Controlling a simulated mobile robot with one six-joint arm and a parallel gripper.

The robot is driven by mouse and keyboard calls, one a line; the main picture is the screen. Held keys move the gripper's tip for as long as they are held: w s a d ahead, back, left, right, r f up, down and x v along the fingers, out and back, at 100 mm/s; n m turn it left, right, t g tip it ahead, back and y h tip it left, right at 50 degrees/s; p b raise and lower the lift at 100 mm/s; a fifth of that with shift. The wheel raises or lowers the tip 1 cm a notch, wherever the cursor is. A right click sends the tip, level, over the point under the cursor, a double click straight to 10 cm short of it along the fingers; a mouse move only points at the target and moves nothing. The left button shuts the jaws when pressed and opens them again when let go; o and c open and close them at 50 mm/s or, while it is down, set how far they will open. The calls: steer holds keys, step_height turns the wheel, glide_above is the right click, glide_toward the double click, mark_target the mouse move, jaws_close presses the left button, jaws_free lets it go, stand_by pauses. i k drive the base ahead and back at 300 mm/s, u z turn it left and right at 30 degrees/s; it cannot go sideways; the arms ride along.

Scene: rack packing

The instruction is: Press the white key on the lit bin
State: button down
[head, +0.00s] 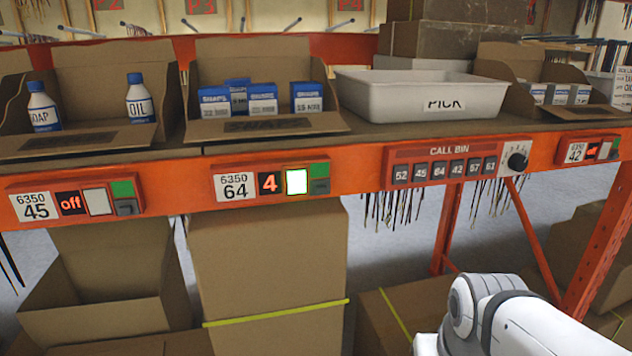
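The lit bin is the middle cardboard bin (258,125), holding several blue-and-white boxes. On the orange beam below it is the module labelled 6350 64 (235,188), with a red 4 on its display (269,184). Its white key (296,181) glows bright white, beside a green and grey part. The left module, 6350 45 (37,207), reads off, and its key (97,201) is dull. Part of my white arm shows at the lower right, apart from the beam. My gripper is not in view.
A call bin panel (440,164) with numbered keys and a black knob (517,159) is on the beam right of the lit module. Another module (588,150) is farther right. A white PICK tray (420,107) stands above. Cardboard boxes (270,270) stand below the beam.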

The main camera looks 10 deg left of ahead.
mark_target(295, 179)
steer(key=z, duration=1.15)
steer(key=k, duration=1.75)
steer(key=u, duration=0.55)
steer(key=i, duration=1)
steer(key=u, duration=0.1)
